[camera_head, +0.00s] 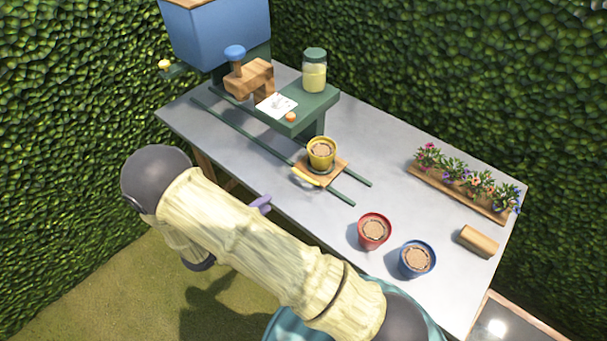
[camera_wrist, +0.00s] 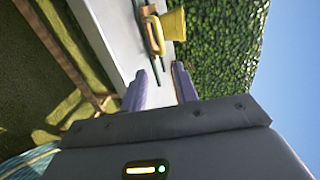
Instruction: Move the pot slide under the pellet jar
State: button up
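The pot slide (camera_head: 309,176) is a small wooden plate with a yellow handle (camera_head: 306,176) on its front side. It sits on two dark green rails (camera_head: 342,196) and carries a yellow pot (camera_head: 321,150) filled with brown soil. The pellet jar (camera_head: 314,75), clear with a green lid and pale contents, stands on a green shelf up and left of the slide. My gripper (camera_head: 262,204) shows only as a purple finger beside the table's front edge, left of the handle. In the wrist view, my gripper (camera_wrist: 162,84) is open and empty, with the yellow handle (camera_wrist: 155,36) ahead, apart from the fingers.
The green shelf (camera_head: 318,101) holds a wooden block press, a white card and an orange button above the rails. A red pot (camera_head: 374,231) and a blue pot (camera_head: 416,259) stand right of the slide. A flower planter (camera_head: 455,193) and a wooden block (camera_head: 479,241) are farther right.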

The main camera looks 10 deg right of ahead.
aim_at(304, 177)
jog(key=p+x, duration=0.3)
jog(key=x, duration=1.4)
jog(key=shift+w+d, duration=0.15)
jog(key=shift+d, duration=0.1)
grip_shut()
